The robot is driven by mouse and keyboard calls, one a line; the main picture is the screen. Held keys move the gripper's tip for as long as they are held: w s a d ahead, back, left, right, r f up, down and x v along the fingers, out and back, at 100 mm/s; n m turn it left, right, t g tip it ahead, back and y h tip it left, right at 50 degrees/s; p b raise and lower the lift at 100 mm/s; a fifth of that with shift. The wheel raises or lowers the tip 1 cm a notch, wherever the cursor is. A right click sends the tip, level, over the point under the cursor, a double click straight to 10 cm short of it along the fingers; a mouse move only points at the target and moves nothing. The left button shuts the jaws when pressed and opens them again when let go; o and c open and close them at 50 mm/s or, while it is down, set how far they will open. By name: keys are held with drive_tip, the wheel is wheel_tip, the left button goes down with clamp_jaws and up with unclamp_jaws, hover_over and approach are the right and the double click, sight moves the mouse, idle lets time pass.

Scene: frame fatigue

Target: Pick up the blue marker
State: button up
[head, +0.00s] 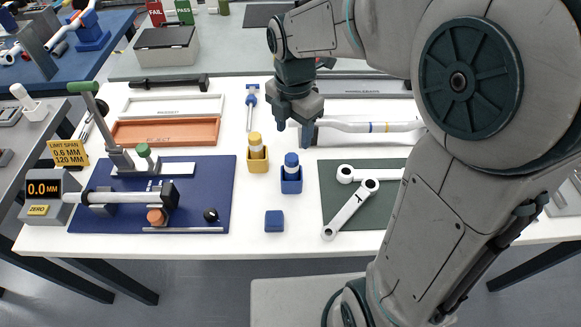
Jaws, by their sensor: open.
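The blue marker (291,159) stands upright, blue end up, in a small blue holder (291,184) near the middle of the white table. My gripper (295,134) points down just behind the marker, apart from it in the picture. Its dark fingers are spread and it holds nothing that I can see. The left end of a white tube with blue and yellow bands (350,125) shows between the fingers; I cannot tell whether they touch it. My arm hides part of the table's right side.
A yellow marker (255,141) stands in a yellow holder left of the blue one. A blue block (274,221) lies in front. Two wrench-like parts (349,209) lie on a green mat (333,196). A measuring fixture (125,197) occupies the blue mat at left.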

sight(292, 156)
wheel_tip(292, 156, down, 12)
drive_tip(key=shift+w+a+r, duration=0.1)
drive_tip(key=shift+r, duration=0.15)
idle(0.3)
drive_tip(key=c, duration=1)
